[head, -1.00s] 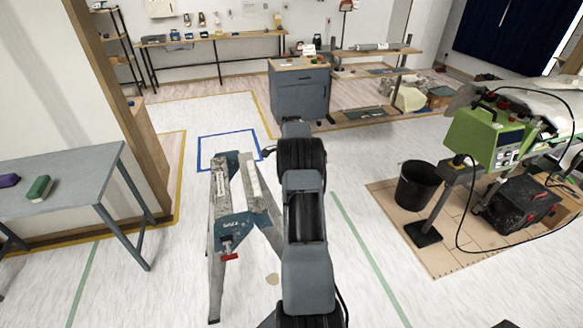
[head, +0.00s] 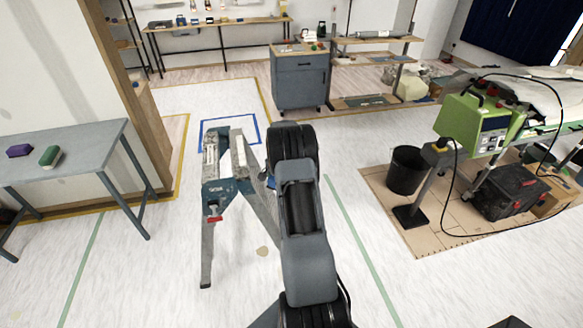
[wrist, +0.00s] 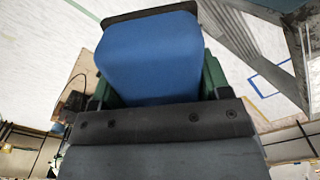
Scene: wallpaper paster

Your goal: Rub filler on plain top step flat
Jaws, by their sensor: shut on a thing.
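A blue block (wrist: 150,62) fills the middle of the wrist view, with green parts showing at both sides of it. My gripper (wrist: 160,122) is shut on this block; the fingertips are mostly hidden. In the head view the gripper is hidden behind my arm, and only a small bit of blue shows at the arm's left edge. The grey stepladder (head: 223,188) stands upright just left of my arm. Its top has two pale long pieces, the left one (head: 210,158) with markings and the right one (head: 238,152) plainer. I cannot make out the filler.
A blue floor outline (head: 245,130) lies behind the ladder. A black bucket (head: 405,170) and green machine (head: 478,125) stand at right. Floor in front is clear.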

